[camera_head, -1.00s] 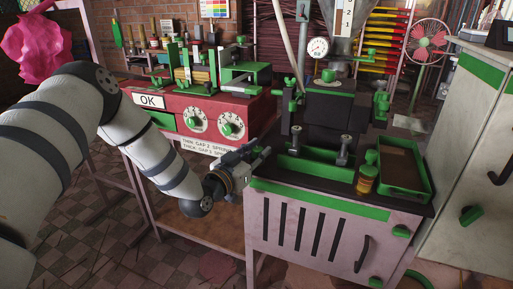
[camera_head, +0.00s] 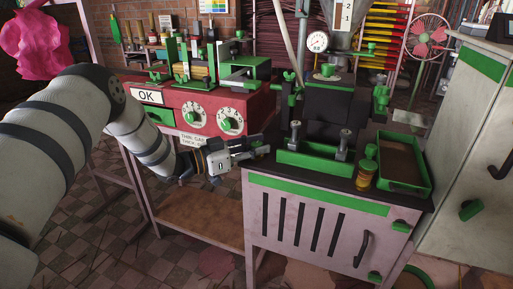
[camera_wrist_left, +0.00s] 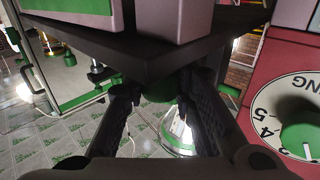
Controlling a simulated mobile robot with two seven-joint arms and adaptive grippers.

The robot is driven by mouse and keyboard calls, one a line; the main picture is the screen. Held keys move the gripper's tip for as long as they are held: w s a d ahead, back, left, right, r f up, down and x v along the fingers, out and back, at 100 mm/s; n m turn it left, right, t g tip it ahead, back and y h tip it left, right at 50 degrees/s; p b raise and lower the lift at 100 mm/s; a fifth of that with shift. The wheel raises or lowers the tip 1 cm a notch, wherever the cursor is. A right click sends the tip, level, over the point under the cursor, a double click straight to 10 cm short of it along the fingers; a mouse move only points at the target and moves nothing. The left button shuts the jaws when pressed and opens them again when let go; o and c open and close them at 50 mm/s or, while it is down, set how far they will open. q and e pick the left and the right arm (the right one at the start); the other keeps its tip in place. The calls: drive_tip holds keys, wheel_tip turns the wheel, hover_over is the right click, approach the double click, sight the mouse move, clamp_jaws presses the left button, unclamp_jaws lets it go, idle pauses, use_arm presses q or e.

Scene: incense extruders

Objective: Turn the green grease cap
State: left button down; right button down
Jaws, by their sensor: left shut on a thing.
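My left gripper (camera_head: 258,150) reaches in from the left to the left side edge of the extruder bench's dark top (camera_head: 342,192). In the left wrist view, the two dark fingers (camera_wrist_left: 161,90) are closed on a small dark green grease cap (camera_wrist_left: 157,88) just below the dark edge of the bench top. The fingers stand on either side of the cap, and part of it is hidden by them. In the head view I cannot make out the cap behind the gripper. My right gripper is in neither view.
A red cabinet (camera_head: 173,121) with an OK sign and two dials stands left of the gripper, close to it in the wrist view. A green trough (camera_head: 312,161), a small jar (camera_head: 365,178) and a green tray (camera_head: 426,172) sit on the bench top. A fan (camera_head: 426,38) stands behind.

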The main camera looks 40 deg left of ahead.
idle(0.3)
use_arm(q)
drive_tip(key=c, duration=1.3)
unclamp_jaws()
drive_tip(key=v, duration=1.2)
drive_tip(key=shift+r, duration=0.1)
